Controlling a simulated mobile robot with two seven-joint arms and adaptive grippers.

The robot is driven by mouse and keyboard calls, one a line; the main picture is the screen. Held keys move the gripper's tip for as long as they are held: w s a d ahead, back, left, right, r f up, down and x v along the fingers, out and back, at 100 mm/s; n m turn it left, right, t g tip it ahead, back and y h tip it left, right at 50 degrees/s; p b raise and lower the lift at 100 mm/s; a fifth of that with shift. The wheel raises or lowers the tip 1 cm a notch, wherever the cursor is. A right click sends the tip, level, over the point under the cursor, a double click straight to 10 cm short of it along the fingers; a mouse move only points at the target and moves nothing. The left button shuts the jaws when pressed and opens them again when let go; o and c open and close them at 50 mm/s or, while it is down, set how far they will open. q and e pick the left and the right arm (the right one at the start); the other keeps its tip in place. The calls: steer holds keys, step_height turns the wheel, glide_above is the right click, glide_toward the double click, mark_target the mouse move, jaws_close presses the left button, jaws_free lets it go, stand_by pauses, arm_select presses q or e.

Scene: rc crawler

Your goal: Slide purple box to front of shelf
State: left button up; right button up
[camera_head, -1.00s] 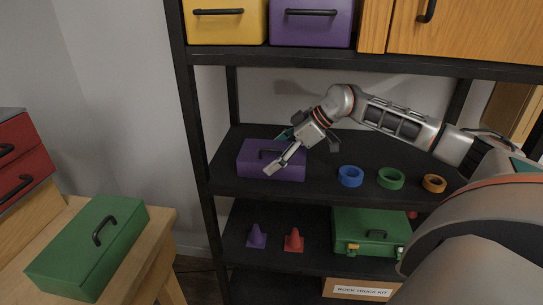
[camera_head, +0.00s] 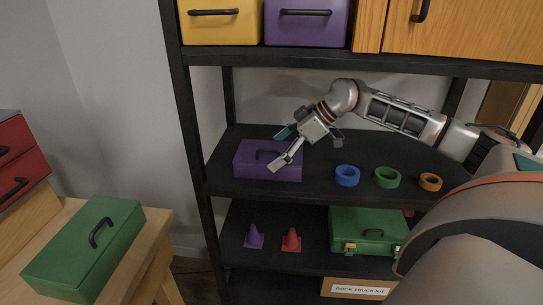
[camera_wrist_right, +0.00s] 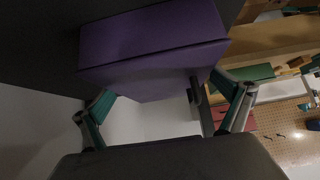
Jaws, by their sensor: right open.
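A purple box (camera_head: 252,161) with a dark handle sits at the left of the middle shelf (camera_head: 330,196), a little behind its front edge. My right gripper (camera_head: 283,150) is open above the right part of the box, one finger in front of its handle area. In the right wrist view the purple box (camera_wrist_right: 155,50) fills the top middle, with its dark handle on the right. The open fingers (camera_wrist_right: 165,110) point toward it, with no clear grip visible. Contact between fingers and box cannot be told. My left gripper is not in view.
Blue (camera_head: 347,176), green (camera_head: 387,178) and orange (camera_head: 430,182) tape rolls lie right of the box. Another purple box (camera_head: 306,28) and a yellow box (camera_head: 222,28) stand on the shelf above. A black post (camera_head: 190,130) bounds the left side. Cones and a green case (camera_head: 368,222) sit below.

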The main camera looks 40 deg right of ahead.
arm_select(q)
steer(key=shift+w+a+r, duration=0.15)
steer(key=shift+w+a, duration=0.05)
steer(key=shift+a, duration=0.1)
arm_select(e)
steer(key=shift+v, duration=2.9)
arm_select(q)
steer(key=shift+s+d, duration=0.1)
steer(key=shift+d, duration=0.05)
arm_select(e)
steer(key=shift+s, duration=0.1)
